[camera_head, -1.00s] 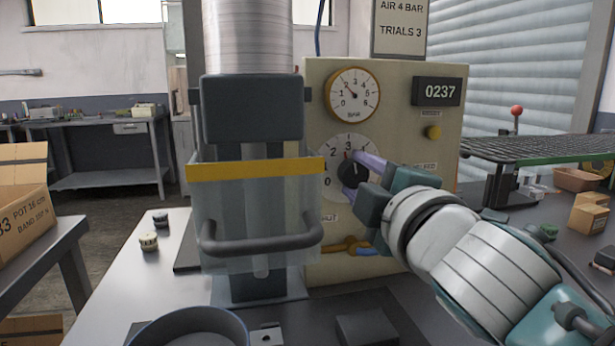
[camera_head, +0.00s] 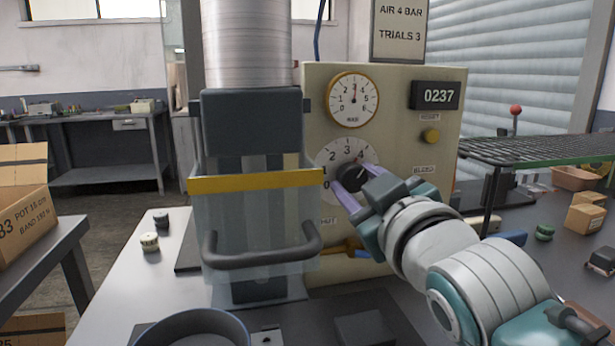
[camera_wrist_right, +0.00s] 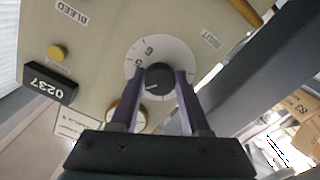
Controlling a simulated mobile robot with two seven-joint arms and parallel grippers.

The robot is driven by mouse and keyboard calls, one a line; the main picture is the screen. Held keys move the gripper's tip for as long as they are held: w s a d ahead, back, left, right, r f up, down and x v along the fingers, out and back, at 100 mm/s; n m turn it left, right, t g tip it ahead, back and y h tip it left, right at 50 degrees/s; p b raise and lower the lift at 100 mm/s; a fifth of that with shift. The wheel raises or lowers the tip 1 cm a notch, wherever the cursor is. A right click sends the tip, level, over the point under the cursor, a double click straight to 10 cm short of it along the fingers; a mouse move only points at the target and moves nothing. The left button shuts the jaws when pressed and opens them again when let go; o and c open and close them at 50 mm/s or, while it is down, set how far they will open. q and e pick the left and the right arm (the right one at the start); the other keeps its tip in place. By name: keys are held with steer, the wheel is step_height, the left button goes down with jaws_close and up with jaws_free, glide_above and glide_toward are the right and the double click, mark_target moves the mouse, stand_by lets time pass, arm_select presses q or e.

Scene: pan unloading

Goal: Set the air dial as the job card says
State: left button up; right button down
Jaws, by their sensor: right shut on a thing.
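The job card (camera_head: 399,30) reads AIR 4 BAR, TRIALS 3. The air dial (camera_head: 334,158) is a white numbered disc with a dark knob on the cream panel. My left gripper is out of view.
A clear guard with a yellow bar (camera_head: 256,181) and grey handle stands left of the panel. A counter (camera_head: 436,95) reads 0237, with a yellow button (camera_head: 431,135) below. A round pan (camera_head: 192,324) is at the front. A dark mesh rack (camera_head: 545,148) is at right.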

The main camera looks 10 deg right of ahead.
steer(key=shift+m, duration=0.5)
steer(key=shift+c, duration=1.9)
jaws_free()
steer(key=s, duration=1)
steer(key=shift+d+p, duration=0.15)
steer(key=shift+p, duration=0.25)
